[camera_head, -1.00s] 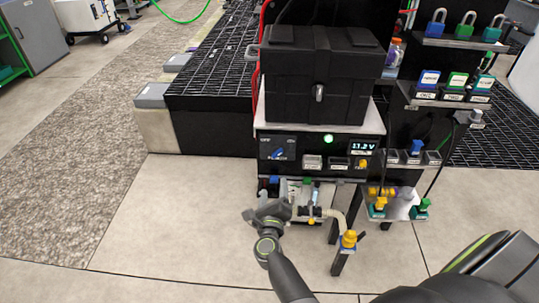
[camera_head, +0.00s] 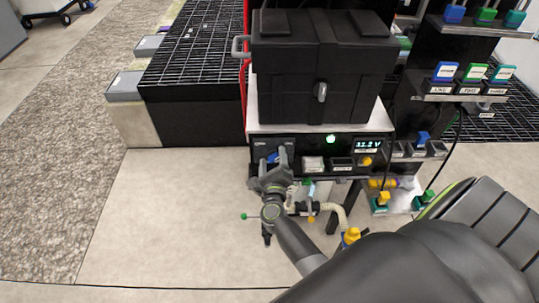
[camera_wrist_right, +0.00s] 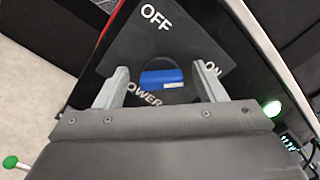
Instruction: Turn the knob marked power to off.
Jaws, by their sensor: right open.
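The blue power knob (camera_wrist_right: 162,78) sits on a dark plate with OFF printed at its top, ON at the right and POWER at the lower left. Its bar lies roughly level in the right wrist view, with a small white mark toward its right end. In the head view the knob (camera_head: 272,158) shows between the fingers of my right gripper (camera_head: 273,162). The right gripper (camera_wrist_right: 162,82) is open, one finger on each side of the knob; I cannot tell if either touches it. My left gripper is not in view.
A green light (camera_head: 330,139) glows on the panel beside a display (camera_head: 368,144) reading about 31.2 V. A black case (camera_head: 322,80) stands above the panel.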

